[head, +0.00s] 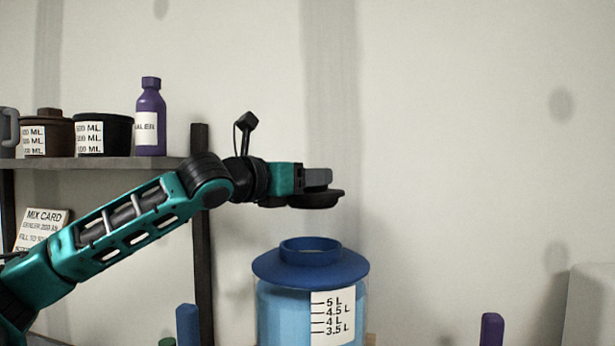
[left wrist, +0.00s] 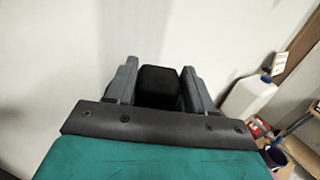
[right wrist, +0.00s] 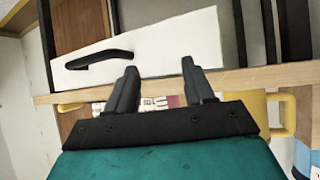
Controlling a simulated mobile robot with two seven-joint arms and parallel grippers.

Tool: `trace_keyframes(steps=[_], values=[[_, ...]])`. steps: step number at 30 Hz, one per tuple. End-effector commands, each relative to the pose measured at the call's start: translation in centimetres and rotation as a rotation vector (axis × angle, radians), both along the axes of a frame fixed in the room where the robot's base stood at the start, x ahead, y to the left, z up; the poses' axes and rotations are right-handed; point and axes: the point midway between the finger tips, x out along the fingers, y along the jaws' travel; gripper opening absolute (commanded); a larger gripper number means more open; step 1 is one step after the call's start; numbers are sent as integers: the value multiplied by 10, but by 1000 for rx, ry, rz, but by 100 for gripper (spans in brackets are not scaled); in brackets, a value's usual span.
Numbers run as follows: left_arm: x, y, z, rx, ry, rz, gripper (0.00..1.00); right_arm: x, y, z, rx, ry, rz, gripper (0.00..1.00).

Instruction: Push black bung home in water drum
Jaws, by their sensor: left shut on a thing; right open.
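The water drum (head: 284,320) is a blue translucent drum with a blue top and a raised round neck (head: 310,245). A white label with litre marks is on its front. My left gripper (head: 318,180) is above the neck, shut on the black bung (head: 316,200), a dark round disc held roughly level and apart from the neck. In the left wrist view the dark block of the bung (left wrist: 158,85) sits between the two fingers. My right gripper (right wrist: 155,85) shows only in the right wrist view, open and empty. Whether the neck is empty inside is hidden.
A shelf (head: 110,163) at left holds a purple bottle (head: 150,118) and dark labelled pots (head: 104,135). A mix card (head: 40,228) stands below. Free wall lies right of the drum. A white drawer front with a black handle (right wrist: 98,60) faces the right gripper.

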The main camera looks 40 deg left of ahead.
Motion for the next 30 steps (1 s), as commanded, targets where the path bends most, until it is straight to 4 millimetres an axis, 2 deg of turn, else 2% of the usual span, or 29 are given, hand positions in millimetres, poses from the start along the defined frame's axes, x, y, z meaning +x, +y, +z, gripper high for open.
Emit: trace_keyframes(steps=[11, 19, 30], values=[[0, 0, 0, 0, -1, -1, 18, -2, 0, -2, -1, 5, 0, 53], [-4, 0, 0, 0, -8, 0, 18, -3, -1, -12, -4, 5, 2, 53], [-3, 0, -36, -2, -7, -1, 18, -3, -2, -49, -5, 9, 1, 53]])
